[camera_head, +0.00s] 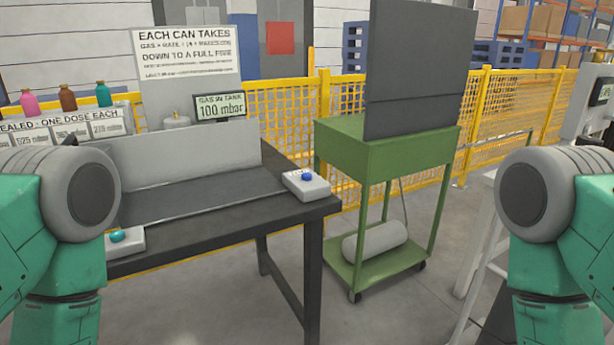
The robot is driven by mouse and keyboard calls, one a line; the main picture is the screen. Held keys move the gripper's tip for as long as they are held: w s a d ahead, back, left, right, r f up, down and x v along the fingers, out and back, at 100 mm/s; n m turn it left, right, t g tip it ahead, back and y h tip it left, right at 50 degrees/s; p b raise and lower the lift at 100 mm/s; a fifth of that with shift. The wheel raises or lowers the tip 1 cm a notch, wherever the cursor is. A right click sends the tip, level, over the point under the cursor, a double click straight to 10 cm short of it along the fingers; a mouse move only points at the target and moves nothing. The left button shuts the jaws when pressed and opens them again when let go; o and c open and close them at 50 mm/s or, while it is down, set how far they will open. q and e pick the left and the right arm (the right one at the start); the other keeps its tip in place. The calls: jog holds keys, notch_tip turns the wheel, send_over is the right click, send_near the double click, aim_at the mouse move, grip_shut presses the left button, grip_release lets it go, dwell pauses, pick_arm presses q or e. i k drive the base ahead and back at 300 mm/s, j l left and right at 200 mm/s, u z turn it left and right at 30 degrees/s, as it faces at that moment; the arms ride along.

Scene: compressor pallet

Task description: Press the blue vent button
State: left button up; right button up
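The blue vent button (307,177) sits on top of a small white box (300,187) at the right front corner of the dark table (235,213). Its top is in plain view and nothing touches it. My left arm shows at the left edge and my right arm at the right edge, as green and grey links. Both arms are apart from the blue button. Neither gripper is in view.
A teal button (117,236) on another white box is at the table's front left. A grey panel (185,158) stands on the table, with a display (220,107) reading 100 mbar behind. A green cart (385,155) stands right. Yellow fencing (505,115) runs behind.

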aim_at(305, 177)
jog(key=i+l+u, duration=0.3)
jog(key=i+l, duration=0.15)
jog(key=i, duration=0.15)
jog(key=i+l+u, duration=0.35)
jog(key=i+l, duration=0.2)
jog(key=i+l+u, duration=0.3)
jog(key=l, duration=0.5)
jog(key=i+j, duration=0.05)
jog(key=i, duration=0.05)
